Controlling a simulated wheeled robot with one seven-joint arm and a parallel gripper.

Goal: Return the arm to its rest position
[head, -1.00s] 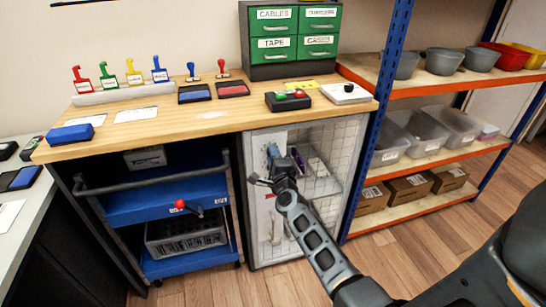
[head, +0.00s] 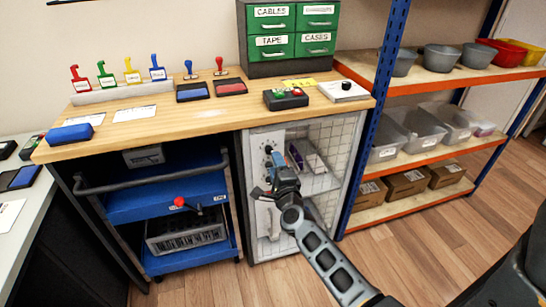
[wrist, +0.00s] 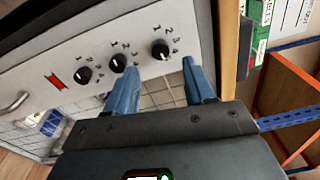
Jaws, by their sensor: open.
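My gripper (head: 268,178) is open and empty in front of the mesh-fronted cabinet (head: 345,150) under the wooden bench. My grey arm reaches up to it from the lower right in the head view. In the wrist view my gripper (wrist: 158,88) shows two blue fingers spread apart with nothing between them. Beyond them is the cabinet's pale panel (wrist: 130,30), with three black knobs in a row: left (wrist: 83,75), middle (wrist: 118,63) and right (wrist: 160,50). The fingers overlap the panel's edge in the picture; I cannot tell whether they touch it.
The wooden bench top (head: 215,113) lies above, with stamps, ink pads and a button box (head: 286,99). A blue cart (head: 165,205) stands left of the cabinet. A shelf rack (head: 420,155) with bins stands to the right. The wooden floor (head: 420,240) in front is clear.

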